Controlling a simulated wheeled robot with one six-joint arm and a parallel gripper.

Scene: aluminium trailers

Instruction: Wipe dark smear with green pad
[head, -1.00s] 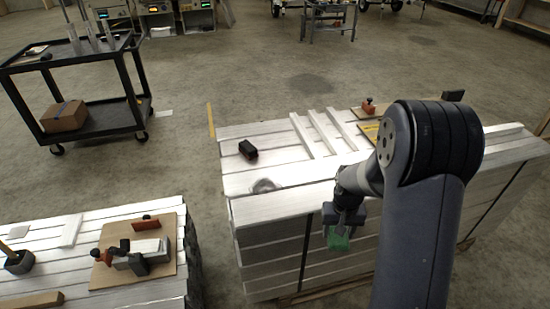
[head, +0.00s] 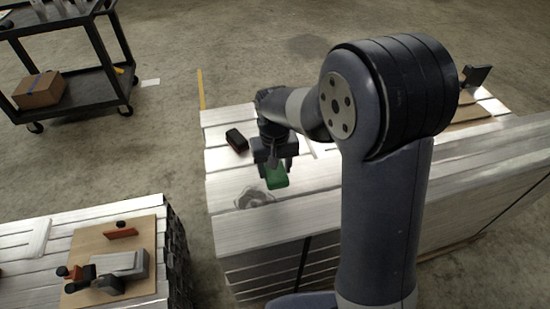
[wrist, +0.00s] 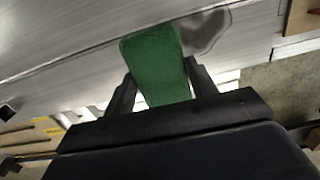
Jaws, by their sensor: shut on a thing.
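The dark smear (head: 254,198) is a grey, ring-like stain on the near part of the aluminium stack's top (head: 225,190). It also shows in the wrist view (wrist: 207,32), just past the pad's right edge and partly hidden by it. My gripper (head: 275,164) is shut on the green pad (head: 278,177) and holds it to the right of the smear and a little farther back. In the wrist view the green pad (wrist: 155,62) sticks out between the two fingers. I cannot tell whether the pad touches the metal.
A black block (head: 237,140) lies on the stack behind the smear. A lower stack at left carries a board (head: 138,232) with a clamp-like tool (head: 115,265). A black cart (head: 75,95) with a cardboard box (head: 38,90) stands back left.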

